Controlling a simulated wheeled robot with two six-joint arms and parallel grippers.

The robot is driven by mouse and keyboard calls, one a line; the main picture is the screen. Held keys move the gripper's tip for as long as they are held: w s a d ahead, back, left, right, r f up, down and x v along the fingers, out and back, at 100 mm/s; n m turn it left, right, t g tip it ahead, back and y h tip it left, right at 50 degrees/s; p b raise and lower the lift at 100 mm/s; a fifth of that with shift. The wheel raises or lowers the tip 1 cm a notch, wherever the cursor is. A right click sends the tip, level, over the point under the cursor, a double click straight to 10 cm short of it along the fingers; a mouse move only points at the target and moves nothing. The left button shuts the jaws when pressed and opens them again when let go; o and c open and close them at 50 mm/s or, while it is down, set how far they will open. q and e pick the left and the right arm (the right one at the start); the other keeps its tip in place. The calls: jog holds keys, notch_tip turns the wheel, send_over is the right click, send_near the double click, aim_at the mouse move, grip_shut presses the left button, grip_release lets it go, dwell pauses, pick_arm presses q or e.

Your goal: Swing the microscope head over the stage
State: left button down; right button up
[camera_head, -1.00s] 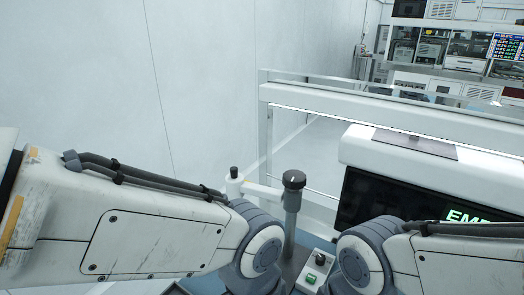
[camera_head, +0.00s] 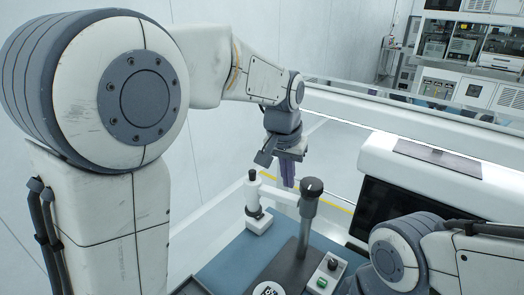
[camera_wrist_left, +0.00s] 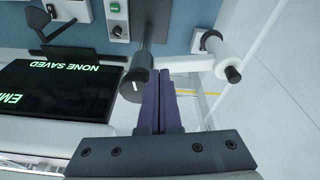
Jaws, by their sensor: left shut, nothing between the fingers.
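The microscope head (camera_head: 254,193), a white tube with a black top, sits on a white arm (camera_head: 279,194) to the left of the dark post (camera_head: 307,215) with its black knob. In the wrist view the head (camera_wrist_left: 222,58) is at the upper right and the knob (camera_wrist_left: 134,82) left of the fingertips. A dark base plate (camera_head: 283,268) lies at the post's foot; a white round piece on it is cut off below. My left gripper (camera_head: 287,184) has purple fingers, shut and empty, behind the white arm. Its fingertips (camera_wrist_left: 158,82) appear close to that arm; contact is unclear. My right gripper is out of view.
A control box (camera_head: 327,272) with a green button and a black knob stands right of the post. A white machine with a dark screen (camera_head: 386,208) is farther right. A white rail (camera_head: 390,150) runs behind. The blue table surface (camera_head: 228,262) left of the base is clear.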

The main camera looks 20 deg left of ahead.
pick_arm(q)
jog(key=w+a+r+n+t+y+p, duration=0.1)
jog(key=w+a+r, duration=0.3)
jog(key=w+a, duration=0.6)
jog(key=shift+a+r+n, duration=0.4)
jog(key=shift+a+n, duration=0.5)
jog(key=shift+a, duration=0.1)
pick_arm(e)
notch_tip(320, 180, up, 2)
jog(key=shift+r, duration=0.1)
pick_arm(q)
jog(key=shift+f, duration=0.1)
jog(key=shift+s+d+f+p, duration=0.1)
jog(key=shift+s+f+p, duration=0.1)
jog(key=shift+f+p, duration=1.7)
jog(key=shift+s+f+p, duration=0.2)
jog(key=shift+f+p, duration=0.95)
jog(key=shift+f, duration=1.4)
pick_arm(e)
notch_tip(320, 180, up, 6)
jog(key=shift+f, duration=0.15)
